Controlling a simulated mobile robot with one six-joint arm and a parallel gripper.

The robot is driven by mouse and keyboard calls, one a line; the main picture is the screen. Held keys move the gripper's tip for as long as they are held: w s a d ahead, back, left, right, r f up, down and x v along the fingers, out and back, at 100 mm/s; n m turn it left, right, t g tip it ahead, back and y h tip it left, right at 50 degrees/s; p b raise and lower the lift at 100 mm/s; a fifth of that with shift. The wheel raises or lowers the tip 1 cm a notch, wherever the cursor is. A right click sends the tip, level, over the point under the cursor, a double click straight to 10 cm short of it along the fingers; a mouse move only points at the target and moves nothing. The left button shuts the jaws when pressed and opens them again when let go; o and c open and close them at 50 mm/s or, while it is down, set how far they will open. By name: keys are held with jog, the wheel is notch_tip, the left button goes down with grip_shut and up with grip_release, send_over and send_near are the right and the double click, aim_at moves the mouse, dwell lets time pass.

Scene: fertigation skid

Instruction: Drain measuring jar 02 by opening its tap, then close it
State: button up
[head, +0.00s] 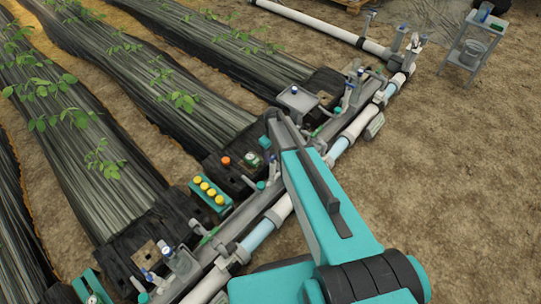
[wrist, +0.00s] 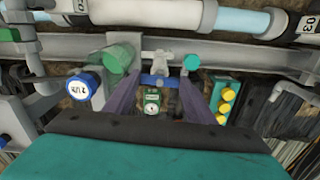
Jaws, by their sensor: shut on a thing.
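My gripper (wrist: 160,80) shows in the wrist view as two grey-purple fingers reaching away from me. A small blue handle (wrist: 156,80), which looks like a tap lever, lies crosswise between the fingertips, and they are shut on it. A pale grey fitting (wrist: 158,62) sits just behind the handle. A green see-through cylinder (wrist: 118,58), perhaps a measuring jar, stands left of the fingers. No 02 label is readable, and I cannot tell the liquid level. In the head view my arm hides most of the gripper and the handle.
A green gauge box (wrist: 152,101) shows between the fingers. A green box with yellow buttons (wrist: 223,101) is at right. Pipes (wrist: 150,14) run along the back. Open soil (head: 450,170) lies at the right.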

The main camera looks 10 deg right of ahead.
jog(key=shift+w+r+n, duration=0.1)
jog(key=shift+w+n, duration=0.1)
jog(key=shift+n, duration=0.3)
jog(key=shift+a, duration=0.1)
jog(key=o, duration=1)
jog(key=shift+o, duration=0.2)
jog(key=shift+s, duration=0.1)
notch_tip(320, 180, up, 14)
jog(key=shift+s+p, duration=0.1)
jog(key=shift+p, duration=0.4)
